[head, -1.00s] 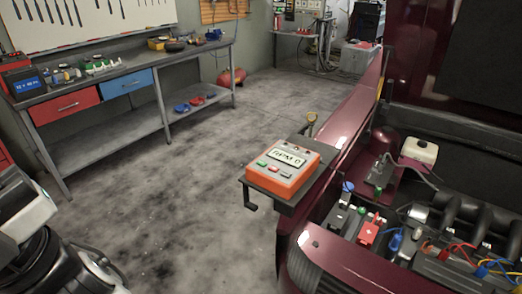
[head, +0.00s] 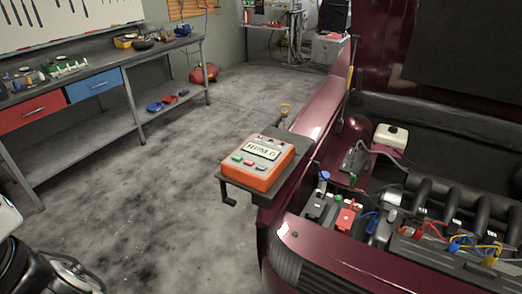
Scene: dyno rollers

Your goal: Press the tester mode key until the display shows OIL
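The orange tester (head: 258,163) sits on a dark tray (head: 232,184) fixed at the edge of the dark red car's fender. Its pale display (head: 262,149) carries slightly blurred text that seems to read RPM 0. A green key (head: 237,158), a red key (head: 248,162) and a pale key lie in a row on its near side; I cannot read any labels. Part of my arm (head: 40,268) shows at the lower left, well away from the tester. My gripper's fingers are not in view.
The open engine bay with a battery (head: 320,207), cables and a black manifold (head: 450,200) is to the right of the tester. A workbench (head: 110,71) stands at the far left. The floor (head: 150,190) between bench and car is clear.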

